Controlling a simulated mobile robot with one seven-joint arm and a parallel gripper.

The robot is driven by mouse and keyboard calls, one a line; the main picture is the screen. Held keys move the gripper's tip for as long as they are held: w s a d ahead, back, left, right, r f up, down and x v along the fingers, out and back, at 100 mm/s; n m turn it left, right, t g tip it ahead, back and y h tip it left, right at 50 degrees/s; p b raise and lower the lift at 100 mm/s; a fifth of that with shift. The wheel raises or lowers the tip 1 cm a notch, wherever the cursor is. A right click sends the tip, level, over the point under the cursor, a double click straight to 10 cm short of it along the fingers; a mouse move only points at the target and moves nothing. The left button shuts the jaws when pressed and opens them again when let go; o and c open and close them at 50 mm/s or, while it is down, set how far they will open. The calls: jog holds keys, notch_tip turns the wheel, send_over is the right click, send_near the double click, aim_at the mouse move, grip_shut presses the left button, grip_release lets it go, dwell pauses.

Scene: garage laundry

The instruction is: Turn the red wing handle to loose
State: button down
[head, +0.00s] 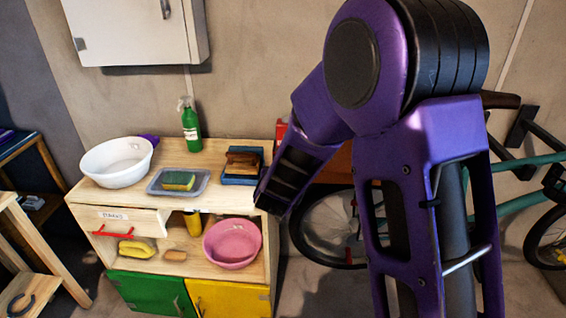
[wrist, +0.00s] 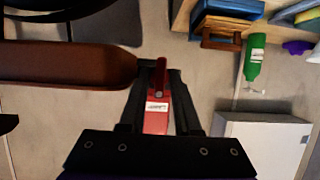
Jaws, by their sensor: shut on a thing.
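The red wing handle (wrist: 160,76) shows in the wrist view, a narrow upright red piece with a round pale pivot at its lower end. Just below it is a red body (wrist: 155,124) with a small white label, too blurred to read. My gripper (wrist: 158,82) has its two dark fingers on either side of the handle and is shut on it. In the head view my purple arm hides the gripper and the handle. A small red patch (head: 281,130) shows at the arm's left edge; I cannot tell whether it belongs to the same red body.
A long brown padded thing (wrist: 70,63) lies left of the fingers. A wooden bench (head: 88,192) stands left in the head view, with a white basin (head: 117,162), green spray bottle (head: 191,127) and sponge tray (head: 158,190). A bicycle (head: 320,225) stands behind my arm.

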dwell(0.4)
jog(key=c, duration=0.9)
grip_release()
jog(key=p+v, duration=0.2)
jog(key=v, duration=1.5)
jog(key=shift+s+a+r, duration=0.1)
jog(key=shift+a, duration=0.05)
